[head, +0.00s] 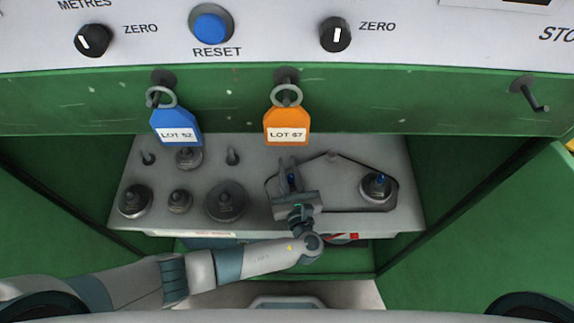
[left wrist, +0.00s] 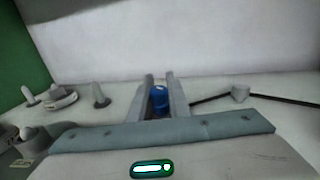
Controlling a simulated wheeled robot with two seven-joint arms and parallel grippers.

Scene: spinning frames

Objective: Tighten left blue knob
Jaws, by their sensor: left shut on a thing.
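The left blue knob (head: 292,181) is a small blue cap on the grey shelf, right of the middle, and my gripper partly hides it. My left gripper (head: 289,172) reaches over it from the front and is shut on it. In the left wrist view the knob (left wrist: 160,99) shows between the two grey fingers (left wrist: 161,88). My right gripper is out of view.
Several metal discs (head: 225,201) and pegs stand on the shelf to the left. A dark cord (head: 345,211) runs around a small grey post (head: 333,156). Blue (head: 176,123) and orange (head: 287,124) tags hang above. Green walls close both sides.

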